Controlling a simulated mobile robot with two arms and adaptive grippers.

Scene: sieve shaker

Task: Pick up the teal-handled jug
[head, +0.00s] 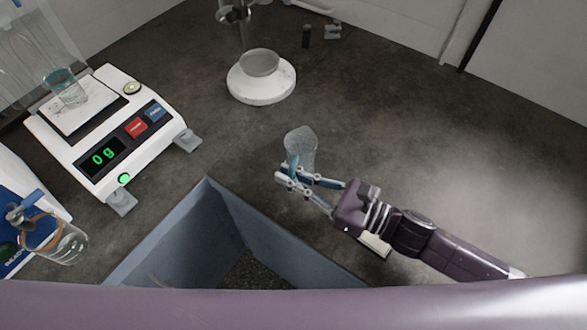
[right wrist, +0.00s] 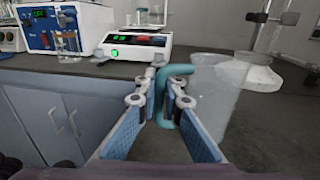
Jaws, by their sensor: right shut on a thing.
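The clear jug (head: 301,147) is over the dark bench top, and its teal handle (head: 293,167) points toward my right gripper (head: 291,176). The right gripper's fingers are closed around the handle, one on each side. In the right wrist view the teal handle (right wrist: 170,88) stands between the blue-padded fingers, and the see-through jug body (right wrist: 217,98) is just to their right. The jug looks roughly upright. I cannot tell whether its base touches the bench. My left gripper is not in view.
A white balance (head: 110,132) reading 0 g stands at left with a glass beaker (head: 66,88) on it. A stand with a round white base (head: 262,84) is behind the jug. The bench at right is clear.

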